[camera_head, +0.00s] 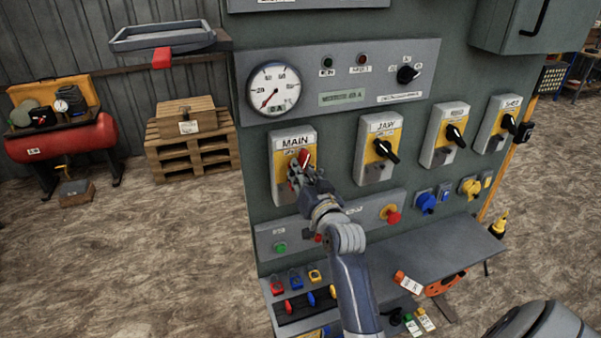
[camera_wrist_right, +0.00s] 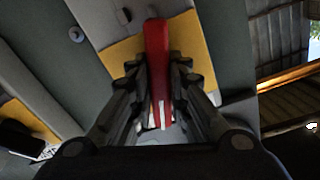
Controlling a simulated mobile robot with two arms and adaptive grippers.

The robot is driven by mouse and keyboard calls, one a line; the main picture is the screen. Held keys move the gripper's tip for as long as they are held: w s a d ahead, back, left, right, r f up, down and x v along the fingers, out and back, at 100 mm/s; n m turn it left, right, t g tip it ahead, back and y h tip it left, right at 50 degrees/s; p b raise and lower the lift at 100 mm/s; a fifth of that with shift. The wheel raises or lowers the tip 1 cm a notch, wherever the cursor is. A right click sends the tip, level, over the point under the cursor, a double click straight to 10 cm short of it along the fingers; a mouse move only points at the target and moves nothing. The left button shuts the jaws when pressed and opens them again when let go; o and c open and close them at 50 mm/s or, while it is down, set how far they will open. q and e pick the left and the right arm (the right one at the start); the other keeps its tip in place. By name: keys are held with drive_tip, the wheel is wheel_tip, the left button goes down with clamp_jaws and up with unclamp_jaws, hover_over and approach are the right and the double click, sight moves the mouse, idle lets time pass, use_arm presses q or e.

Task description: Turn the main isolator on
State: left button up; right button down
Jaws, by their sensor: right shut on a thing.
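The main isolator (camera_head: 281,163) is a grey box with a yellow plate, labelled MAIN, on the green panel. Its red handle (camera_head: 304,158) is partly hidden by my right gripper (camera_head: 306,176) in the head view. In the right wrist view the red handle (camera_wrist_right: 157,60) stands between the two fingers of my right gripper (camera_wrist_right: 158,92), which is shut on it. The handle's exact angle on the plate is hard to tell behind the fingers. My left gripper is not in view.
Right of the main isolator are further isolators with black handles, the nearest labelled JAW (camera_head: 378,150). A gauge (camera_head: 274,89) sits above. Below are a button strip (camera_head: 360,212) and a grey shelf (camera_head: 440,250) with padlocks and tags. A pallet stack (camera_head: 190,150) stands left.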

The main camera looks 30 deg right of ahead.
drive_tip(key=m, duration=0.5)
idle(0.8)
drive_tip(key=c, duration=1.5)
unclamp_jaws()
drive_tip(key=shift+s, duration=0.2)
drive_tip(key=v, duration=0.7)
